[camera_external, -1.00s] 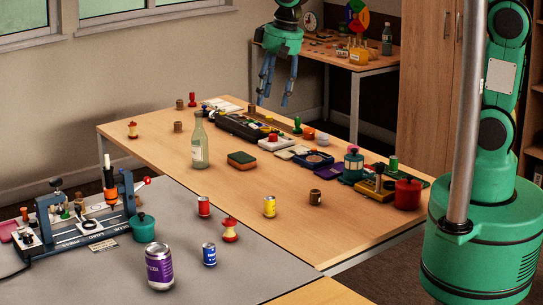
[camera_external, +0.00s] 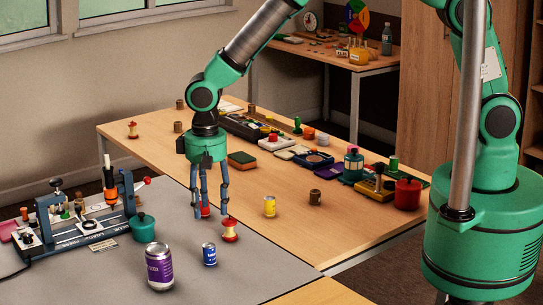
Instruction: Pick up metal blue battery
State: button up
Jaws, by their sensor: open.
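The blue battery (camera_external: 209,255) is a small upright cylinder with silvery ends and a pale label, standing on the grey mat (camera_external: 262,272). My gripper (camera_external: 209,215) hangs pointing down above and behind it in the picture, fingers spread and empty. The fingers are apart from the blue battery. A similar red cylinder (camera_external: 205,211) shows partly between the fingers; I cannot tell whether they are around it or in front of it.
A purple can (camera_external: 159,267) stands close left of the blue battery. A red-ended apple core (camera_external: 230,231) stands behind it to the right. A green pot (camera_external: 143,228) and a blue press (camera_external: 85,228) are on the left. The mat's front right is clear.

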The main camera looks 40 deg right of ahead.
aim_at(209, 244)
jog(key=shift+f, duration=0.15)
notch_tip(209, 244, down, 8)
jog(key=shift+r+b, duration=0.1)
jog(key=shift+b, duration=0.6)
jog(key=shift+f, duration=0.3)
jog(key=shift+w+a+f+b, duration=0.15)
jog(key=shift+f+b, duration=0.2)
jog(key=shift+f, duration=0.95)
jog(key=shift+s+a+f+b, duration=0.1)
jog(key=shift+f+b, duration=0.25)
jog(key=shift+f, duration=0.95)
grip_shut()
